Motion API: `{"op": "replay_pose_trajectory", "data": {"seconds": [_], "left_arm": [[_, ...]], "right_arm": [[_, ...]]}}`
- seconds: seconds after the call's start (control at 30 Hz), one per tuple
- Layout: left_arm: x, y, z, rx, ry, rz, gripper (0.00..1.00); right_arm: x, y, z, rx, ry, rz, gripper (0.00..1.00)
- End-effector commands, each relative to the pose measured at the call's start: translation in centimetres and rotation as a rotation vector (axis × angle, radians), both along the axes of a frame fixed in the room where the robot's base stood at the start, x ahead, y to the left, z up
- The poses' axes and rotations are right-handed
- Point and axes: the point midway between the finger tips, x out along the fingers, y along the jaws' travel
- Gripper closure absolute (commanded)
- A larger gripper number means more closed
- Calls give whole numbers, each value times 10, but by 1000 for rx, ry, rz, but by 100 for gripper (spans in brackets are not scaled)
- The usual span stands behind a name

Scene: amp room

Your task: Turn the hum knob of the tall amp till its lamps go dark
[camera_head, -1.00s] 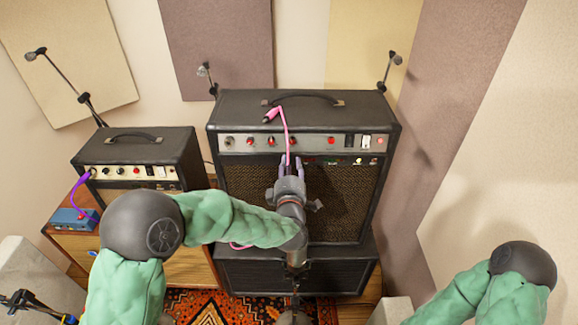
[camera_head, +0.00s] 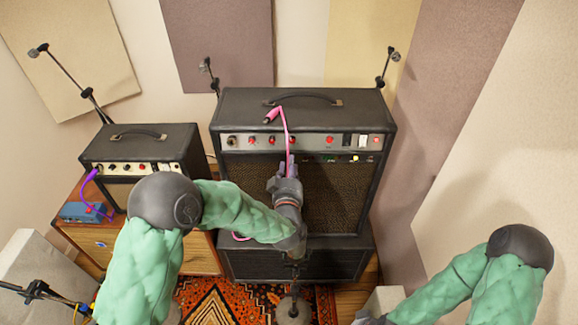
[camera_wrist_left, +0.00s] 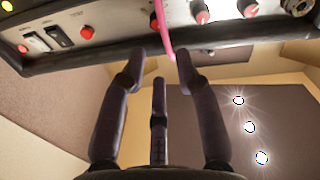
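The tall amp (camera_head: 300,215) stands in the middle of the head view. Its front panel (camera_head: 311,141) carries a row of red-topped knobs (camera_head: 271,140). My left gripper (camera_head: 287,164) is in front of the speaker cloth, just below the panel. In the left wrist view its fingers (camera_wrist_left: 160,66) are spread with nothing between them but a pink cable passing behind. A red knob (camera_wrist_left: 156,20) shows just beyond the tips, apart from them. Knob labels are unreadable. My right gripper is not in view.
The pink cable (camera_head: 286,125) hangs over the panel close to my left fingers. A smaller amp (camera_head: 140,150) and a blue pedal (camera_head: 81,212) stand at left. Microphone stands (camera_head: 206,70) rise behind. A patterned rug (camera_head: 215,300) covers the floor.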

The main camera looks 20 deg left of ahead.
Motion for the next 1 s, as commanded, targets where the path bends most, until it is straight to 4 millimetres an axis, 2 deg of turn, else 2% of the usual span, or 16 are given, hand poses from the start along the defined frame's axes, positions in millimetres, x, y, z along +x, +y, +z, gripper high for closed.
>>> {"op": "replay_pose_trajectory", "data": {"seconds": [0.03, 0.6, 0.8, 1.0], "left_arm": [[-1, 0, 2, 48, 13, -2, 68], [-10, -2, 3, 629, 152, -30, 68], [-13, -2, 2, 766, 183, -38, 68], [-14, -3, 1, 822, 195, -40, 68]], "right_arm": [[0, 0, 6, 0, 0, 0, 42], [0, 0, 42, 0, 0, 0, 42], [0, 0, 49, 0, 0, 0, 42], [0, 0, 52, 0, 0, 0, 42]]}}
